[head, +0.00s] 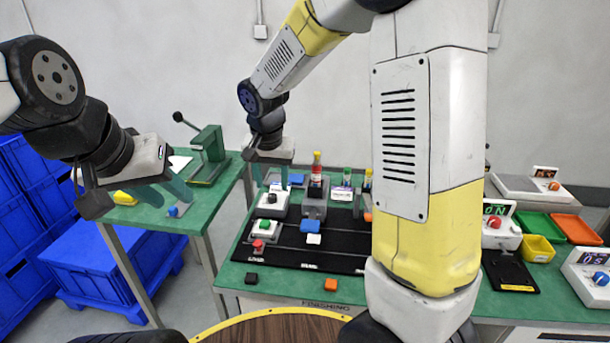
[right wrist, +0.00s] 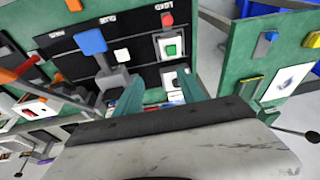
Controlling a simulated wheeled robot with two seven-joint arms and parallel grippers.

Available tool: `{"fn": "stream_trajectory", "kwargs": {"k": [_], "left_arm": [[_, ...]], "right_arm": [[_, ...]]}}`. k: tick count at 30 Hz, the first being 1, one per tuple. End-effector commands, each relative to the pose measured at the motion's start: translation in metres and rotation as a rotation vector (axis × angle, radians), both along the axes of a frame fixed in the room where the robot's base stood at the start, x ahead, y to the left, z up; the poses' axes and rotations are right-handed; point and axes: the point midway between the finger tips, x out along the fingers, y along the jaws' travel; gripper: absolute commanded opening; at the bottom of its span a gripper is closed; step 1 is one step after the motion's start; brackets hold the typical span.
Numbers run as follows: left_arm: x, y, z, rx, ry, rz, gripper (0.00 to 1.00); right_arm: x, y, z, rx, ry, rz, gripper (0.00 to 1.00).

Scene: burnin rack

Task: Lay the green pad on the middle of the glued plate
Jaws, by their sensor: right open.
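A green square piece (head: 264,224) sits on a white block on the black mat; it also shows in the right wrist view (right wrist: 171,49). I cannot tell surely whether it is the green pad. No plate shows visible glue, so I cannot single out the glued plate. My right gripper (head: 271,174) is open above the mat's back left part, near a white box with a black knob (head: 272,199). Its spread teal fingers (right wrist: 160,92) hold nothing in the right wrist view. My left gripper (head: 164,192) is open and empty above the left table.
The black mat (head: 285,258) also carries a blue piece (head: 310,225), a white piece (head: 313,239) and a red piece (head: 258,244). My right arm hides the table's middle. A green press (head: 208,155) stands left.

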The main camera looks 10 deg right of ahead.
Motion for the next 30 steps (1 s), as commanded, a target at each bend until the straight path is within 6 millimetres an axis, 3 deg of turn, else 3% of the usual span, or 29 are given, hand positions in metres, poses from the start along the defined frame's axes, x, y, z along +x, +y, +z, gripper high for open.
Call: {"fn": "stream_trajectory", "kwargs": {"k": [1,3,9,15,18,23,30], "left_arm": [[0.0,0.0,0.0,0.0,0.0,0.0,0.36],[0.0,0.0,0.0,0.0,0.0,0.0,0.36],[0.0,0.0,0.0,0.0,0.0,0.0,0.36],[0.0,0.0,0.0,0.0,0.0,0.0,0.36],[0.0,0.0,0.0,0.0,0.0,0.0,0.36],[0.0,0.0,0.0,0.0,0.0,0.0,0.36],[0.0,0.0,0.0,0.0,0.0,0.0,0.36]], "right_arm": [[-0.012,-0.017,0.022,0.022,-0.019,0.01,0.47],[-0.033,-0.037,0.046,0.045,-0.038,0.043,0.47],[-0.101,-0.081,0.095,0.09,-0.118,0.146,0.47],[-0.166,-0.106,0.119,0.099,-0.217,0.251,0.47],[-0.189,-0.11,0.122,0.094,-0.256,0.292,0.47],[-0.207,-0.112,0.123,0.084,-0.289,0.33,0.47],[-0.209,-0.112,0.123,0.083,-0.293,0.337,0.47]]}}
